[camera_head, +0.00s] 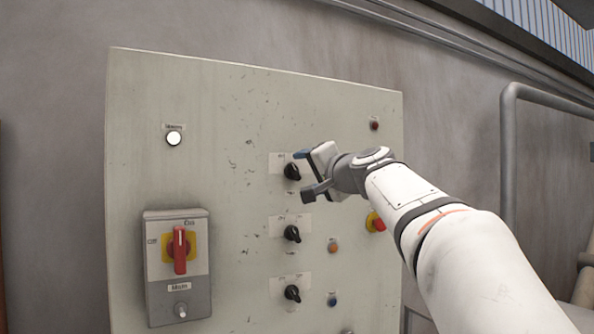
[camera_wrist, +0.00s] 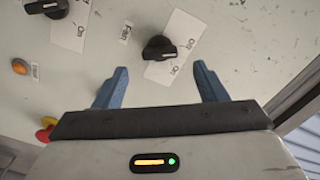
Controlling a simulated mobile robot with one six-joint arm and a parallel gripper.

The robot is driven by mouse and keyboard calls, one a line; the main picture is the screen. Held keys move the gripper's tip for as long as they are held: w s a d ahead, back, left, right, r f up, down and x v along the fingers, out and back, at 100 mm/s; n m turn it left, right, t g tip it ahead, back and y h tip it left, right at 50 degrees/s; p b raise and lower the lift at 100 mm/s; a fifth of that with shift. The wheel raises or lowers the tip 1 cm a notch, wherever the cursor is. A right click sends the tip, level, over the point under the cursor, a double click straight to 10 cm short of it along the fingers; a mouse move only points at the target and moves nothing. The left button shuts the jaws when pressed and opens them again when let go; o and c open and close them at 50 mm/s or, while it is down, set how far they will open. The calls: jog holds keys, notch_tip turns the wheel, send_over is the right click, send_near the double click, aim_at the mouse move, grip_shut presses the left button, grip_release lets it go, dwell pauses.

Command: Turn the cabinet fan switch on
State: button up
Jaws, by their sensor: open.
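The fan switch is the top black rotary knob (camera_head: 291,171) on the grey cabinet panel (camera_head: 225,130). In the wrist view, this knob (camera_wrist: 158,48) sits on a white plate with On and Off markings, and a small label that seems to read Fan lies beside it. My gripper (camera_head: 301,174) is at the knob's right in the head view. In the wrist view, its blue fingers (camera_wrist: 162,68) are spread open, with the knob lined up between and just beyond the tips. I see no clear contact. Its pointer direction is hard to read.
A middle knob (camera_head: 291,233) and a bottom knob (camera_head: 292,293) are below. An orange button (camera_head: 333,246) and a red-yellow emergency stop (camera_head: 375,222) lie right, near my arm. A red main switch (camera_head: 180,250) is lower left. A white lamp (camera_head: 174,138) is upper left.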

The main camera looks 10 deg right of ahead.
aim_at(297, 172)
jog(key=p+x, duration=0.1)
jog(key=x, duration=0.4)
jog(key=shift+w+a, duration=0.1)
jog(key=shift+w, duration=0.15)
